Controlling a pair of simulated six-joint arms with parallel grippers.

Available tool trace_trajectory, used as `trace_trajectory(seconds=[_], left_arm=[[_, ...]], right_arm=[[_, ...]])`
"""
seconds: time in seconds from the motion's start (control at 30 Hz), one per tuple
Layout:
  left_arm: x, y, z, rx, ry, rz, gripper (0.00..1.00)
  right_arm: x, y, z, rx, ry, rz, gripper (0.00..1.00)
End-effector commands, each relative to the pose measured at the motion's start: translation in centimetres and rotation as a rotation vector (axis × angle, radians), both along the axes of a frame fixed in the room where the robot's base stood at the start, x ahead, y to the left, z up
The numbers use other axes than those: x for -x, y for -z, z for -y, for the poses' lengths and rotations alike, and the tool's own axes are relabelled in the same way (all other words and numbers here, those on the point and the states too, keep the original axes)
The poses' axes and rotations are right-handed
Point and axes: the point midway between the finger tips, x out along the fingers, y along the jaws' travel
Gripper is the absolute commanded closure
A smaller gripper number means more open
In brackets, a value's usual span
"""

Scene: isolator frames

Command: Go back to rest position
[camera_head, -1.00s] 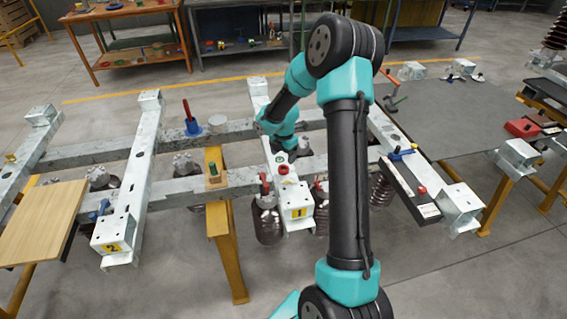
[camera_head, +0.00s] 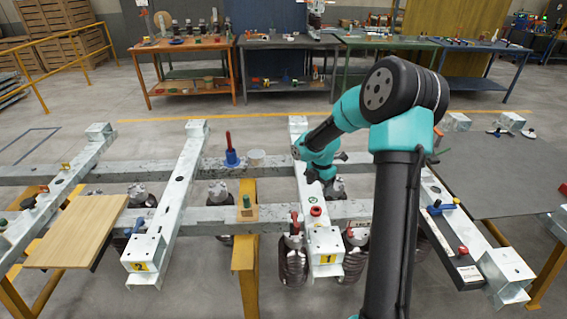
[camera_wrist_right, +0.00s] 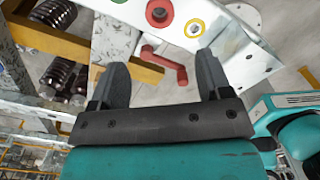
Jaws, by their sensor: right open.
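My right gripper (camera_wrist_right: 160,85) is open, with its two dark fingers spread apart and nothing held between them in the wrist view. In the head view my right arm arches over the beam marked 1 (camera_head: 309,210), and the right gripper (camera_head: 325,183) hangs above that beam. A red crank-shaped handle (camera_wrist_right: 165,66) shows beyond the fingers in the wrist view, close to the beam with a red ring (camera_wrist_right: 159,12). I cannot tell whether a finger touches the handle. My left gripper is not in view.
A blue holder with a red handle (camera_head: 232,156) stands on the rear crossbeam. A wooden board (camera_head: 78,232) lies at the left. Brown insulators (camera_head: 293,262) hang below the frame. A grey table (camera_head: 500,170) stands at the right. Workbenches (camera_head: 290,65) line the back.

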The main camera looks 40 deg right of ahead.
Motion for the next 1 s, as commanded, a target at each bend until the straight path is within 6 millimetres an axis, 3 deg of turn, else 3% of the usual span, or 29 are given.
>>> trace_trajectory(seconds=[0.17, 0.27, 0.37, 0.67, 0.83, 1.0], left_arm=[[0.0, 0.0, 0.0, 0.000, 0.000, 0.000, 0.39], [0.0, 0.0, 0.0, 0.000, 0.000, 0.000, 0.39], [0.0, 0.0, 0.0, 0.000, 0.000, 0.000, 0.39], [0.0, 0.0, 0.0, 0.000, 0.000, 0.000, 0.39], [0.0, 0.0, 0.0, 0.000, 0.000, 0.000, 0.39], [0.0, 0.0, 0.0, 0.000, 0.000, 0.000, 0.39]], right_arm=[[-0.2, 0.2, -0.4, -0.006, 0.014, 0.007, 0.28], [-0.9, 1.0, -1.8, -0.027, 0.064, 0.028, 0.28], [-2.0, 2.2, -4.3, -0.067, 0.164, 0.067, 0.28], [-4.6, 7.4, -15.2, -0.272, 0.664, 0.154, 0.28], [-2.6, 12.1, -21.5, -0.367, 0.974, 0.086, 0.28], [2.8, 17.6, -27.1, -0.392, 1.288, -0.056, 0.28]])
